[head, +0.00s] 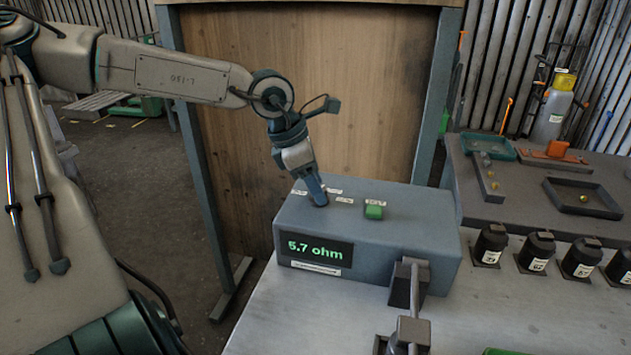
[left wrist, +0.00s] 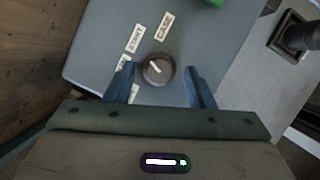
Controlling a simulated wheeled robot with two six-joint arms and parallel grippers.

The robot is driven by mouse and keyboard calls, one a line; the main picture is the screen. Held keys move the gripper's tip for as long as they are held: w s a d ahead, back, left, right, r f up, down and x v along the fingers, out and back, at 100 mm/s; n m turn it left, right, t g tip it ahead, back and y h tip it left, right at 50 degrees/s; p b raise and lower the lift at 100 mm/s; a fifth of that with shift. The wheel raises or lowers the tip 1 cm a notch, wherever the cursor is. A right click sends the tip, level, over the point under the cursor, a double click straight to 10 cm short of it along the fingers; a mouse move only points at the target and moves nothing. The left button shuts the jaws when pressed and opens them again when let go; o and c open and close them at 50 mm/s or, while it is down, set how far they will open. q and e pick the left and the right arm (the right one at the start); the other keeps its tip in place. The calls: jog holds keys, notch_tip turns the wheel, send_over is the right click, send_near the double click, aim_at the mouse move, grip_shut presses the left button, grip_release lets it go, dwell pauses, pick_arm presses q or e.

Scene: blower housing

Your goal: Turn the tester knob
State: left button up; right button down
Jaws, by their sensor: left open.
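The tester (head: 370,238) is a blue-grey box on the bench with a display (head: 316,250) that reads 5.7 ohm. A green button (head: 374,212) sits on its top. The tester knob (left wrist: 158,69) is round and dark with a pale pointer line, and shows in the left wrist view with white labels (left wrist: 133,38) around it. The pointer slants to the upper left. My left gripper (head: 318,197) is over the left part of the tester top and hides the knob in the head view. In the left wrist view its open fingers (left wrist: 160,85) are on either side of the knob, with gaps visible.
A grey clamp-like fixture (head: 409,285) stands in front of the tester. Several black capped parts (head: 490,243) line the bench at right. A dark tray (head: 582,198) and a green tray (head: 490,146) lie on the raised shelf. A wooden panel (head: 310,90) stands behind.

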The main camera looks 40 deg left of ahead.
pick_arm(q)
jog(key=shift+f, duration=0.15)
jog(key=c, duration=1)
jog(key=shift+o, duration=0.2)
jog(key=shift+w, duration=0.1)
